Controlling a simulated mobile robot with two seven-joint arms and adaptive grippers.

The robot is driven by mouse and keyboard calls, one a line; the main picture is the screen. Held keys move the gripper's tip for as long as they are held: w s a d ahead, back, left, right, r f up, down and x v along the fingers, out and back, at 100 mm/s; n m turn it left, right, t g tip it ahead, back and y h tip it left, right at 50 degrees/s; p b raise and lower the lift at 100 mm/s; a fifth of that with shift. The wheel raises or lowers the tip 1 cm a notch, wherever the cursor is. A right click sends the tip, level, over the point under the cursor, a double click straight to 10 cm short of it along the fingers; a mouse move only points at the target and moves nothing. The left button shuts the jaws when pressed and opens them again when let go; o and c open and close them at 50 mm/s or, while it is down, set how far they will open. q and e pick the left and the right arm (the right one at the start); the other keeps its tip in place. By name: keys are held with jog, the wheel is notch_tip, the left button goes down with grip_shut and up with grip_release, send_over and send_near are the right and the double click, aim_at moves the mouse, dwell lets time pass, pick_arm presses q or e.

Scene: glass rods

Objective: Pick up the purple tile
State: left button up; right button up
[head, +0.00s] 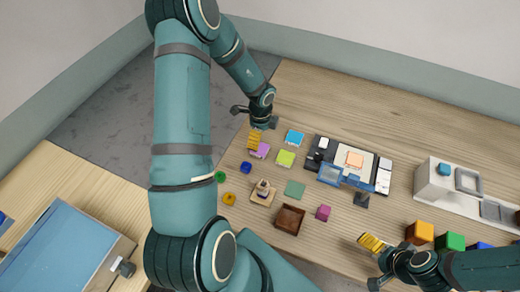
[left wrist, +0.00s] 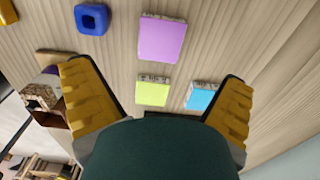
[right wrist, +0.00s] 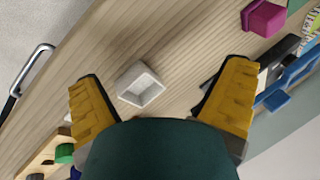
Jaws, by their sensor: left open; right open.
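The purple tile (head: 261,150) lies flat on the wooden table, just beside my left gripper (head: 254,138) in the head view. In the left wrist view the purple tile (left wrist: 162,39) shows ahead of the fingertips, near the top middle. My left gripper (left wrist: 157,85) is open with nothing between its yellow fingers, above the table. My right gripper (head: 372,243) is open near the table's front edge at the right, far from the tile. In the right wrist view its fingers (right wrist: 162,90) stand apart over a small white dish (right wrist: 141,84).
A yellow-green tile (head: 286,158) and a blue tile (head: 294,138) lie close to the purple one. A blue ring-like block (head: 246,168) is on its other side. A brown box (head: 289,219) and a magenta cube (head: 323,212) stand nearer the front.

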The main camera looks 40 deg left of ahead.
aim_at(260, 148)
pick_arm(q)
notch_tip(260, 148, down, 8)
jog(key=shift+a+f, duration=0.1)
jog(key=c, duration=1.4)
